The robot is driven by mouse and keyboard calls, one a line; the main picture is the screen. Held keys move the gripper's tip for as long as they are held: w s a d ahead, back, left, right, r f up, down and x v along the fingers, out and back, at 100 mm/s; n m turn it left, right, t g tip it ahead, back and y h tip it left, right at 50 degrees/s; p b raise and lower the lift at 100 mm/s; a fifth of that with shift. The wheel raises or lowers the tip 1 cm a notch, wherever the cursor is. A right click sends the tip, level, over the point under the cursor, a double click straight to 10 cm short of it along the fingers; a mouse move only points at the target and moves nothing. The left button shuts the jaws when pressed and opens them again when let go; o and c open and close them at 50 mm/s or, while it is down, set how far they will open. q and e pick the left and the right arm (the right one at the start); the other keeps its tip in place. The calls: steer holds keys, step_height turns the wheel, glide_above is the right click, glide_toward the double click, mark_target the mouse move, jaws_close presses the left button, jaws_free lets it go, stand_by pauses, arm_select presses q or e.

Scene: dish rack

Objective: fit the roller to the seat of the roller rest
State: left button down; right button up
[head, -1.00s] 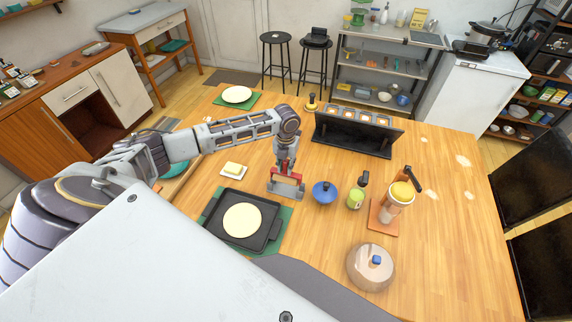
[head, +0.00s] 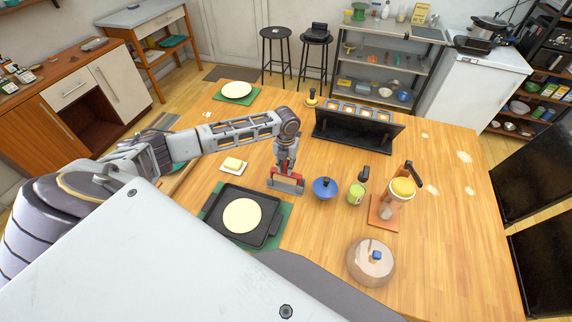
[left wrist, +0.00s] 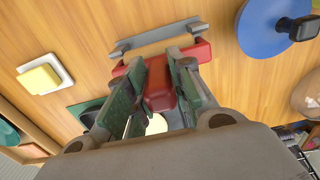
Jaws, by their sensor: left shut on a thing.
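The roller (left wrist: 158,88) has a red handle, held between the green pads of my left gripper (left wrist: 155,100) in the left wrist view. Its red crosspiece shows beyond the fingers. In the head view the red part of the roller (head: 288,178) is upright under my left gripper (head: 286,168). The roller rest (left wrist: 155,38) is a grey piece with raised ends, just beyond the roller in the left wrist view. Whether the roller touches the seat cannot be told. My right gripper is not in view.
A black griddle (head: 212,222) with a flat pancake lies at the near left, and a butter dish (head: 233,171) behind it. A dark rack (head: 352,140) stands behind.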

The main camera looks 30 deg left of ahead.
mark_target(286, 171)
arm_select(q)
steer(key=shift+f+b, duration=0.55)
steer(key=shift+f, duration=0.75)
steer(key=shift+f, duration=0.35)
stand_by(0.7)
steer(key=c, duration=1.2)
jaws_free()
steer(key=shift+o, duration=0.2)
steer(key=shift+r, duration=6)
steer(key=shift+f, duration=0.1)
